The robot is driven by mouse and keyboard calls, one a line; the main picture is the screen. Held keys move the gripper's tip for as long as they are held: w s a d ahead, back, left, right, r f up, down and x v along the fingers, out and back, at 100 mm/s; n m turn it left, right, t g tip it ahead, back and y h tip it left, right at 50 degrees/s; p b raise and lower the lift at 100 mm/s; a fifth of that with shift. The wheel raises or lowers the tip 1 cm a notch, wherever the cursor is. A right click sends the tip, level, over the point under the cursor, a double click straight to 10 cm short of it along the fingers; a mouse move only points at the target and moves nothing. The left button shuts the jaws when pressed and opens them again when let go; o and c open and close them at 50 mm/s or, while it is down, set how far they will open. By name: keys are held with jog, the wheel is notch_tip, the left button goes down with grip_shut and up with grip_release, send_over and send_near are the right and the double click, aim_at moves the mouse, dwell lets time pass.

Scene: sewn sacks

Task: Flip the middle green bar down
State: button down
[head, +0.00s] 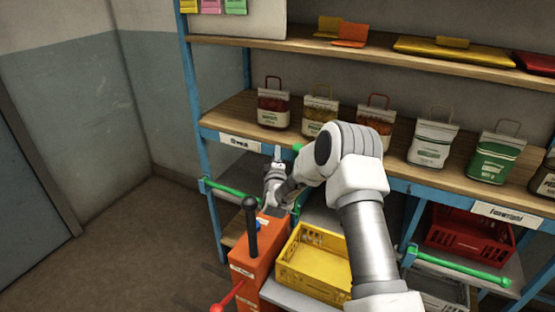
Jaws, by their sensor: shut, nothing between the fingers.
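A small green piece (297,148) shows at the shelf's front edge, just above my arm. It may be part of the middle green bar; my arm hides the rest, so its position cannot be told. My gripper (277,153) is shut and empty, pointing up in front of the shelf edge, to the left of the green piece and apart from it in the picture. Another green bar (228,190) runs across the lower left bay. A third green bar (462,269) lies across the lower right bay.
Sewn sacks (273,106) with handles stand along the wooden shelf (225,116). An orange box (252,262) with a black lever (251,225) and a yellow crate (312,262) stand below my gripper. A red crate (470,238) sits at right. Floor at left is clear.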

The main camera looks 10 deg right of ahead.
jog(key=d, duration=0.1)
jog(key=w+d, duration=0.1)
jog(key=w+d+p, duration=0.1)
jog(key=d, duration=0.1)
jog(key=shift+f, duration=0.15)
jog(key=shift+d+f, duration=0.1)
jog(key=shift+d, duration=0.05)
dwell(0.5)
jog(key=s+d+f+m+t+h+b, duration=0.1)
jog(key=s+d+f+m+b, duration=0.3)
jog(key=s+d+f+b, duration=0.3)
jog(key=s+d+f+m+t+h+b, duration=0.1)
jog(key=s+d+f+m+b, duration=0.3)
jog(key=d+b, duration=1.3)
jog(key=shift+s+f+m+h+b, duration=0.45)
jog(key=shift+s+f+b, duration=1.75)
jog(key=shift+b, duration=1.6)
jog(key=shift+s+r, duration=0.35)
jog(key=shift+r, duration=0.05)
